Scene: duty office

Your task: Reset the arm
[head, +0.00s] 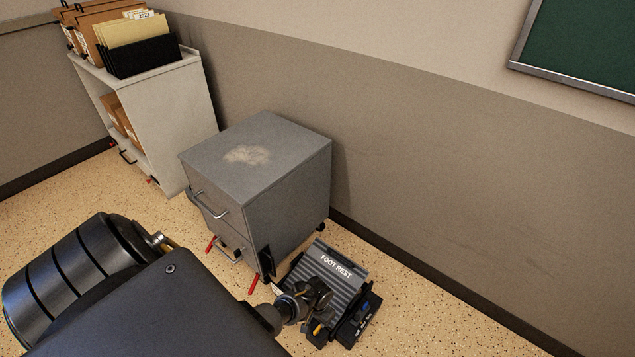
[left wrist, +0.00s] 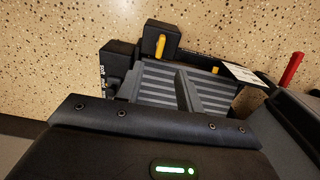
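My left arm (head: 160,305) comes in from the lower left of the head view and covers much of the floor there. A dark, jointed metal part at its far end overlaps the foot rest (head: 337,264). In the left wrist view, the dark housing of my left gripper (left wrist: 165,150), with a green light, fills the bottom. Beyond the housing lies a ribbed grey surface (left wrist: 165,80) with black end blocks and yellow parts, apparently the foot rest. My right gripper is in neither view.
A grey drawer cabinet (head: 290,170) with a pale dusty patch on top stands against the wall, close beside the foot rest. A red piece (head: 253,284) sticks out at its base. A shelf (head: 185,110) with folders stands at back left. Speckled floor is open at right.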

